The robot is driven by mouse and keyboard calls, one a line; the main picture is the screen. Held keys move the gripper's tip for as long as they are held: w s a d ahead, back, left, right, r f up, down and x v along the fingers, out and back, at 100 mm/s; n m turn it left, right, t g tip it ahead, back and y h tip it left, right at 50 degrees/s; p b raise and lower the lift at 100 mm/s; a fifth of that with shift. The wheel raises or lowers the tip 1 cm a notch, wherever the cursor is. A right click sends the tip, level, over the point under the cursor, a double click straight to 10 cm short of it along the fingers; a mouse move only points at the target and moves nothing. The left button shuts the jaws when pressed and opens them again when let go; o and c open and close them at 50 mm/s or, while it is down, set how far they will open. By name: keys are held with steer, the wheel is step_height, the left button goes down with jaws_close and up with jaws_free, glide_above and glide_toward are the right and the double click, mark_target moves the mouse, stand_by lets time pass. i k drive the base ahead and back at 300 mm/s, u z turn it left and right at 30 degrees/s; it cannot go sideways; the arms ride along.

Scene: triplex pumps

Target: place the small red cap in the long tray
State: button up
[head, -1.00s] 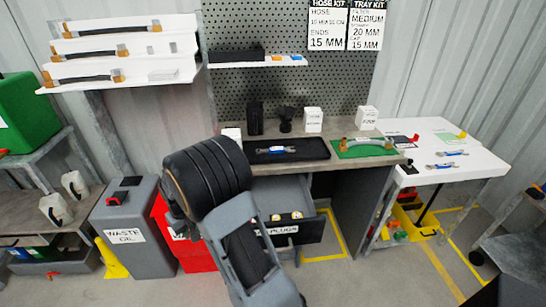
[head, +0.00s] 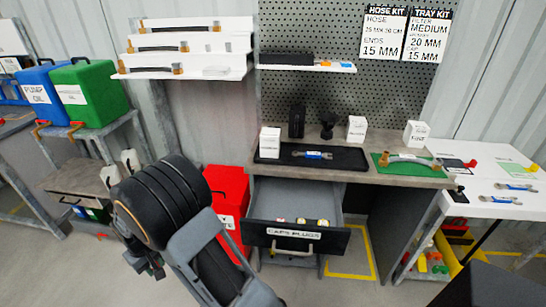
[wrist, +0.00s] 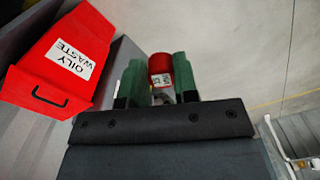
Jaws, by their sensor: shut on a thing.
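In the head view my gripper (head: 150,264) hangs at the lower left, away from the workbench, and the cap cannot be made out there. A long black tray (head: 350,160) lies on the workbench with a blue-handled wrench in it. It is far to the right of and above my gripper in that view.
The caps-and-plugs drawer (head: 290,238) stands open below the bench with several caps inside. A red oily-waste bin (head: 226,185) stands left of it and also shows in the wrist view (wrist: 50,95). A green mat (head: 383,166) with a hose lies right of the tray.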

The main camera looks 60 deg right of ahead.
mark_target(353, 159)
steer(key=u, duration=1.05)
steer(key=k, duration=2.3)
steer(key=z, duration=1.5)
steer(key=i, duration=0.25)
steer(key=z, duration=0.2)
